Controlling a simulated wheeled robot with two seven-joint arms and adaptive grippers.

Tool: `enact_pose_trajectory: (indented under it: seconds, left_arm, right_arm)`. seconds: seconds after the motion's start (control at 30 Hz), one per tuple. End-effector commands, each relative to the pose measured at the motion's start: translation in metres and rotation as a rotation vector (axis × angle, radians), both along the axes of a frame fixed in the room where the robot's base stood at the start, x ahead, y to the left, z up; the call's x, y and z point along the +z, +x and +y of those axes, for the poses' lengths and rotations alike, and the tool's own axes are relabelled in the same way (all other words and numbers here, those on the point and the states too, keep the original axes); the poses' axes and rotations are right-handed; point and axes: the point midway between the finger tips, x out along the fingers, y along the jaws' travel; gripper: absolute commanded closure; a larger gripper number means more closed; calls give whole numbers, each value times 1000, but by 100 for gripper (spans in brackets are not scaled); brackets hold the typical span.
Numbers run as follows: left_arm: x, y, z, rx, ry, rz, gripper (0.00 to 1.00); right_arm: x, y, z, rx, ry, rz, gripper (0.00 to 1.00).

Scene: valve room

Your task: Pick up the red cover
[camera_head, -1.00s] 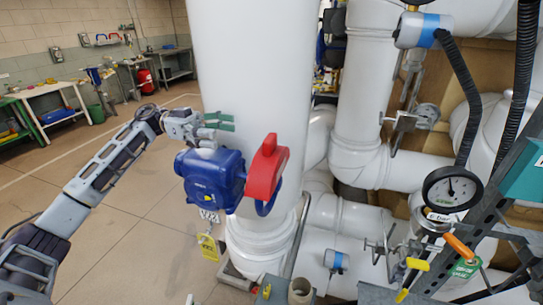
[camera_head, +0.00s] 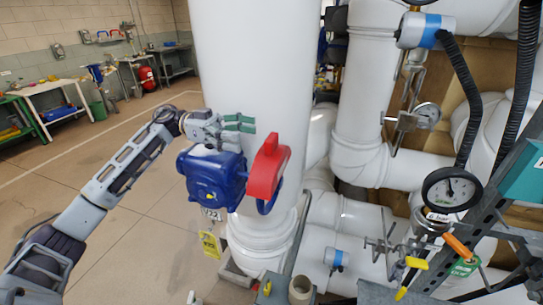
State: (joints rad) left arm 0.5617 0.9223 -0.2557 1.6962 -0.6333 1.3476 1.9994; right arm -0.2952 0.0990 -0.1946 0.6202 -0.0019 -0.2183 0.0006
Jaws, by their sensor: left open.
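The red cover (camera_head: 267,168) sits on the front of a blue valve actuator (camera_head: 212,178), which is mounted against the big white vertical pipe. My left gripper (camera_head: 247,123) is above the actuator, up and to the left of the cover, with its green-tipped fingers pointing right. It is open and empty, apart from the cover. My right gripper is not in view.
The thick white pipe (camera_head: 255,60) stands right behind the gripper and cover. A pressure gauge (camera_head: 452,189), hoses and a metal frame crowd the right side. A yellow tag (camera_head: 210,244) hangs below the actuator. Open floor lies to the left.

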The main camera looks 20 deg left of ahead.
Motion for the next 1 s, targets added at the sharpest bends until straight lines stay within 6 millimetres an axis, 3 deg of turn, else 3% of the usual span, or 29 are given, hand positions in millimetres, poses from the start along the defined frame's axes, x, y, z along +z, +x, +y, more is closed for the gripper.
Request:
enact_pose_trajectory:
  seconds: [0.23,0.77,1.0]
  left_arm:
    - [0,-1,-23,-1,-1,2,25]
    - [0,-1,-30,-1,0,1,25]
    - [1,-2,-55,-3,-2,0,25]
  right_arm:
    - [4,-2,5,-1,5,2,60]
    - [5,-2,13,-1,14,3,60]
    - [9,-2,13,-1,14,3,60]
